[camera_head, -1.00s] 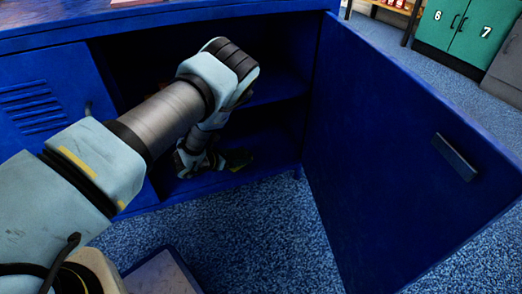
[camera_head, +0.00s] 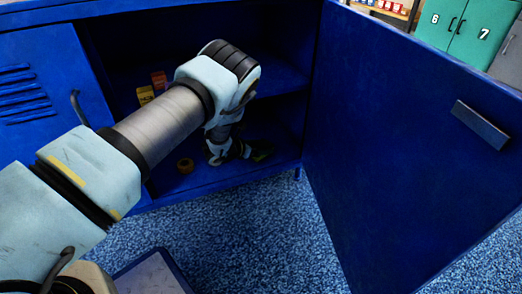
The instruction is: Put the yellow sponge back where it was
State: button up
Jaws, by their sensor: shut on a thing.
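My gripper (camera_head: 247,150) is inside the lower compartment of the open blue cabinet (camera_head: 88,30), low near its right side. It is shut on a small dark yellow-green thing (camera_head: 263,151), which looks like the yellow sponge in shadow. My wrist hides part of the grip, and I cannot tell whether the sponge touches the cabinet floor.
The cabinet door (camera_head: 400,130) stands wide open at the right. A round orange-brown thing (camera_head: 186,165) sits on the lower floor, left of my gripper. A yellow box (camera_head: 146,95) and a red-orange box (camera_head: 159,80) stand on the upper shelf. My arm crosses the opening.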

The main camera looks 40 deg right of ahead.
jog(key=o, duration=1.1)
jog(key=shift+o, duration=0.2)
jog(key=shift+r, duration=0.1)
jog(key=shift+a+r+p, duration=0.15)
jog(key=shift+p, duration=0.15)
jog(key=p+v, duration=0.4)
jog(key=v, duration=0.6)
jog(key=shift+a+r+p, duration=0.15)
jog(key=shift+a+p, duration=0.1)
jog(key=shift+p, duration=0.05)
jog(key=shift+a+r, duration=0.15)
jog(key=shift+a, duration=0.4)
